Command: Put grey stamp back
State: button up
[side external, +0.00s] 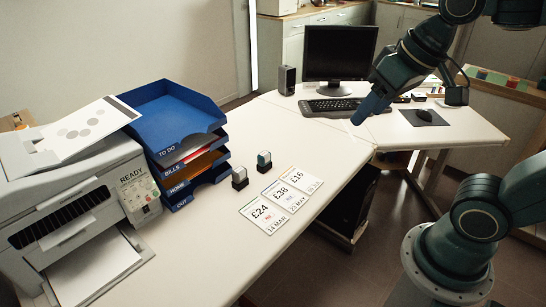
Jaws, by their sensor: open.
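Two small stamps stand on dark bases on the white desk (310,140). The nearer stamp (240,174) looks grey on top, and the farther stamp (264,159) has a teal-grey top. I cannot tell for sure which one the task calls grey. My gripper (355,121) is above the desk near its right edge, to the right of both stamps and well apart from them. It points down and to the left. It is open, and I see nothing held in it.
Three price cards (264,214) lie right of the stamps. A blue letter tray stack (170,115) and a printer (75,205) stand at left. A keyboard (330,107) and monitor (340,55) are behind my gripper. Clear desk lies between the stamps and my gripper.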

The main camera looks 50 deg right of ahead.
jog(key=shift+n, duration=0.8)
jog(key=shift+s+f, duration=0.3)
jog(key=shift+s, duration=0.4)
jog(key=shift+s+f, duration=0.35)
jog(key=shift+s, duration=0.3)
jog(key=shift+s+f, duration=0.3)
jog(key=shift+s, duration=0.4)
